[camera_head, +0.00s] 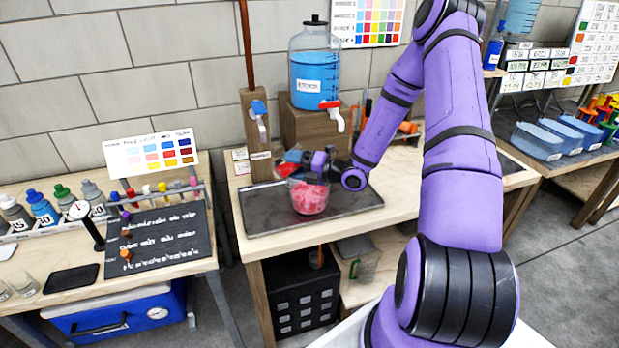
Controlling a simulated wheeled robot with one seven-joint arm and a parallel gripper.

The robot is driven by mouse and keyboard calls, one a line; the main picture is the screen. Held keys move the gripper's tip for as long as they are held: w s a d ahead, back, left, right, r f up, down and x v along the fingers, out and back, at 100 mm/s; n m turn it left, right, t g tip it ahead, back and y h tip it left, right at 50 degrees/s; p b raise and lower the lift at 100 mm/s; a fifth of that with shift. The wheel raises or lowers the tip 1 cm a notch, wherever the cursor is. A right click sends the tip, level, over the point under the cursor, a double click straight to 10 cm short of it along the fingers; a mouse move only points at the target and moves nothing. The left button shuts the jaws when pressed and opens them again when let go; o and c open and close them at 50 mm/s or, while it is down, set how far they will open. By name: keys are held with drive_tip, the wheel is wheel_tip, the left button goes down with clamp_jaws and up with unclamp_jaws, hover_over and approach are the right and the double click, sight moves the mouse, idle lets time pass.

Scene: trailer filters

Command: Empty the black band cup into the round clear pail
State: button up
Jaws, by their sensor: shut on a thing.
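A round clear vessel (309,197) with pink-red contents is at the middle of the dark metal tray (262,212); it looks like the round clear pail. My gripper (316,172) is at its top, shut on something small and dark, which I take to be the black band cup. The cup's outline, band and tilt are too small and too covered by my gripper to make out. I cannot tell whether the cup touches the vessel, or whether anything is flowing.
A blue-filled dispenser (315,75) with a red tap (331,105) stands on a wooden block behind the tray. A wooden post (256,130) holds a blue-handled tap. The left bench has bottles (42,207) and a black board (157,240). The tray's front left is bare.

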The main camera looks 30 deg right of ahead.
sight(302, 147)
drive_tip(key=shift+d+r+m, duration=0.2)
drive_tip(key=shift+d+m, duration=0.1)
drive_tip(key=shift+d, duration=0.1)
idle(0.5)
drive_tip(key=shift+w+d+f+m+t, duration=0.15)
drive_tip(key=shift+f+m+t, duration=0.2)
drive_tip(key=shift+m+t, duration=0.35)
idle(1.2)
drive_tip(key=shift+d+r+m+t+y+p, duration=0.15)
drive_tip(key=shift+r+m+y+p, duration=0.05)
drive_tip(key=shift+r+m, duration=0.35)
drive_tip(key=shift+d+r+m+t+y+p, duration=0.1)
drive_tip(key=shift+r+m+t+y+p, duration=0.1)
drive_tip(key=shift+r+m, duration=0.35)
idle(0.4)
drive_tip(key=shift+w+d+r+m+t, duration=0.1)
drive_tip(key=shift+d+r+m+t, duration=0.3)
drive_tip(key=shift+m, duration=0.5)
drive_tip(key=shift+d+r+m+t, duration=0.25)
drive_tip(key=shift+m+t, duration=0.2)
drive_tip(key=shift+m, duration=0.45)
idle(0.9)
drive_tip(key=shift+d+r+m+t+p, duration=0.2)
drive_tip(key=shift+r+m+t+p, duration=0.15)
drive_tip(key=shift+r+m, duration=0.4)
